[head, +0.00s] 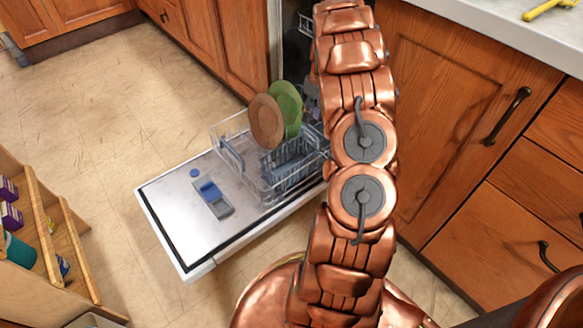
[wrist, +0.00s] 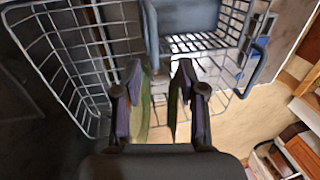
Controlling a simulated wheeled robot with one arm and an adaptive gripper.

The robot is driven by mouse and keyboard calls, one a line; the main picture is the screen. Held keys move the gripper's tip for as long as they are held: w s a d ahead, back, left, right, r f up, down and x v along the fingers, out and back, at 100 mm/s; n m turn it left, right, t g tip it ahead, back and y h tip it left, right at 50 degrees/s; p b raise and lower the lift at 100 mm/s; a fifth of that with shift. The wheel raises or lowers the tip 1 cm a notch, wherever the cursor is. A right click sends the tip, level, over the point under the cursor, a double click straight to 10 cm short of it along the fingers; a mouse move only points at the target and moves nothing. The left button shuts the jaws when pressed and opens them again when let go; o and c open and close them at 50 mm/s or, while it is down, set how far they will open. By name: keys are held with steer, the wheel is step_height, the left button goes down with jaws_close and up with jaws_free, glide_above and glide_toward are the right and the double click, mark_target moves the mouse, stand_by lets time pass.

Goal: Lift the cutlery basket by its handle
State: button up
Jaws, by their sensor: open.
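The blue-grey cutlery basket (head: 290,172) sits in the dishwasher's wire rack, in front of the plates in the head view. In the wrist view, a grey-blue panel and slatted part of the basket (wrist: 188,18) show at the top, beyond my fingertips. A grey upright bar, which may be its handle, is just above the left fingertip. My gripper (wrist: 160,70) is open, with its two purple-padded fingers apart and nothing clearly held between them. Contact with the basket cannot be told. In the head view my arm hides the gripper and the right end of the rack.
The wire rack (head: 222,128) surrounds the basket; a brown plate (head: 266,121) and green plate (head: 287,100) stand in it. The open dishwasher door (head: 170,212) lies below. Wooden cabinets (head: 470,100) stand close on the right. Floor (head: 90,110) is clear on the left.

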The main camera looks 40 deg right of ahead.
mark_target(309, 130)
steer(key=shift+a+f+b, duration=0.2)
steer(key=shift+f+b, duration=0.1)
steer(key=shift+f, duration=0.95)
steer(key=shift+a+f+b, duration=0.15)
steer(key=shift+f+b, duration=1)
steer(key=shift+f, duration=1.4)
steer(key=shift+c, duration=0.3)
jaws_close()
